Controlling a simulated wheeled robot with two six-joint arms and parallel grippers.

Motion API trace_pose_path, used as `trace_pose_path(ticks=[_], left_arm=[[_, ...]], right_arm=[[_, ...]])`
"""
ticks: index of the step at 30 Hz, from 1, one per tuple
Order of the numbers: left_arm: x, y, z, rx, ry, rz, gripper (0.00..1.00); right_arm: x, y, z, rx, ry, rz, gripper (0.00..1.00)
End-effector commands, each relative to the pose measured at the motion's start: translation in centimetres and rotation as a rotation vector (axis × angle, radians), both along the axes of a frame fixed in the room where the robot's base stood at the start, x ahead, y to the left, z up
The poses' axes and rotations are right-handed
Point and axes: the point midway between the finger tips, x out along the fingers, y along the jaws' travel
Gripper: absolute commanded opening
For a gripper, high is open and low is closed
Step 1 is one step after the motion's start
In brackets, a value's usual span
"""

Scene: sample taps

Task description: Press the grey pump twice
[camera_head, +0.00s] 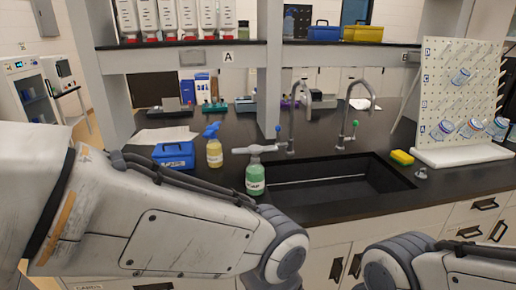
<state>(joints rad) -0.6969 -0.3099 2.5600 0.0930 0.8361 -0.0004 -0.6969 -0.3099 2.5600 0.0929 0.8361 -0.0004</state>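The grey pump (255,149) sits on top of a green bottle (255,178) with a white label. The bottle stands upright on the dark bench, at the left front corner of the sink. The pump's nozzle points left. Both of my arms are in the foreground, the left one large and close, its rounded joint in front of the bench below the bottle. Neither gripper shows, so I cannot see what they do. Nothing of mine visibly touches the pump.
A yellow spray bottle (214,152) with a blue head and a blue box (173,155) stand left of the pump. The sink (345,203) with two tall taps lies to the right. A yellow sponge (402,157) and a white drying rack (462,95) are further right.

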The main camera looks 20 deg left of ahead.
Motion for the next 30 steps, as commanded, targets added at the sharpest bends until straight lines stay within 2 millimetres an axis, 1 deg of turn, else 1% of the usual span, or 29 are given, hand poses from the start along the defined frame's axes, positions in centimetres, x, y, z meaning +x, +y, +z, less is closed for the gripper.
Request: trace_pose_path(ticks=[1, 2, 3, 4, 30], left_arm=[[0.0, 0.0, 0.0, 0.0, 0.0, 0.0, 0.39], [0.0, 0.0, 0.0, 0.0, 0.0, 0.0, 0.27], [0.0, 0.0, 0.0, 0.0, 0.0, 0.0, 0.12], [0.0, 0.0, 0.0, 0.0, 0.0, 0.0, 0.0], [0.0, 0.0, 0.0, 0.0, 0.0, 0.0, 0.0]], right_arm=[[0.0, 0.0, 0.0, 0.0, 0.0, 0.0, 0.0], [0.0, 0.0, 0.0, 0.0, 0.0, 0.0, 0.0], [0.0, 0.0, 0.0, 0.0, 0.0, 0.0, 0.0], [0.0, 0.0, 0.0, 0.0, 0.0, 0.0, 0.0], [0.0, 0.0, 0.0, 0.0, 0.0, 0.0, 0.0]])
